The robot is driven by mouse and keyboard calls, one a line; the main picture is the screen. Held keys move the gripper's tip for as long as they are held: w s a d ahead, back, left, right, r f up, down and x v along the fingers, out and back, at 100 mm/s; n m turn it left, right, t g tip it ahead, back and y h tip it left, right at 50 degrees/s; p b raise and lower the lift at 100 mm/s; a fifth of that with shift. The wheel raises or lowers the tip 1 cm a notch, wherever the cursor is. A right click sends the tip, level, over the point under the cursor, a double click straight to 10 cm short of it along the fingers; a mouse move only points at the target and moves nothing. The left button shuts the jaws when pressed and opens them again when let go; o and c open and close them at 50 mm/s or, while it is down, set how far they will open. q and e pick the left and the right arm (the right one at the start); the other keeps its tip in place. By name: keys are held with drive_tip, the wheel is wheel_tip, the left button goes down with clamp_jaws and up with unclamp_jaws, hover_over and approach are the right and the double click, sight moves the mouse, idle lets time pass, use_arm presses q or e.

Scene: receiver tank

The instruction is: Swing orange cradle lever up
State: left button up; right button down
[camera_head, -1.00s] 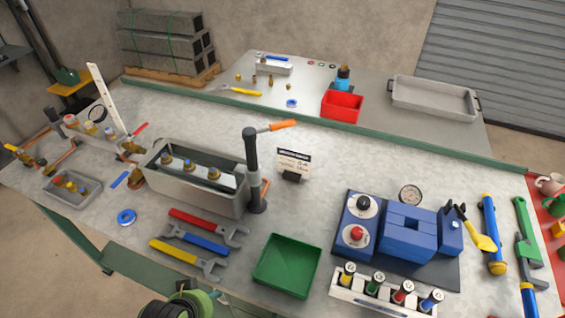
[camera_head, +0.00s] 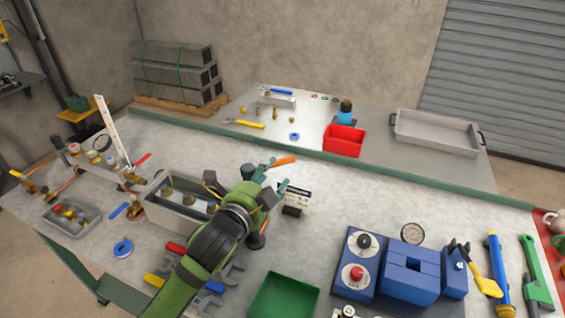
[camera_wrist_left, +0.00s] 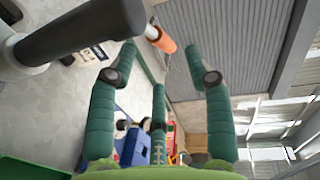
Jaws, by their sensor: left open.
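The orange cradle lever (camera_head: 283,161) shows just past my left gripper's fingers in the head view. In the left wrist view the orange grip (camera_wrist_left: 166,41) sits on a short metal rod at the top of a thick dark post (camera_wrist_left: 80,32). My left gripper (camera_head: 268,178) is open, its green fingers just below and beside the lever. In the left wrist view the gripper's fingertips (camera_wrist_left: 160,58) spread around empty space, and the orange grip appears beyond them. My arm hides most of the post in the head view. My right gripper is not in view.
A grey tank (camera_head: 165,212) with brass fittings stands left of the gripper. A small sign (camera_head: 297,199) stands close on the right. Wrenches and a green tray (camera_head: 284,296) lie in front. A blue block fixture (camera_head: 412,268) is farther right. The bench behind the sign is clear.

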sight(282, 163)
use_arm(q)
drive_tip(key=shift+w+d+r, duration=0.1)
drive_tip(key=shift+w+d, duration=0.05)
drive_tip(key=shift+w, duration=0.15)
drive_tip(key=shift+p+x, duration=0.95)
drive_tip(key=shift+x, duration=2.05)
clamp_jaws()
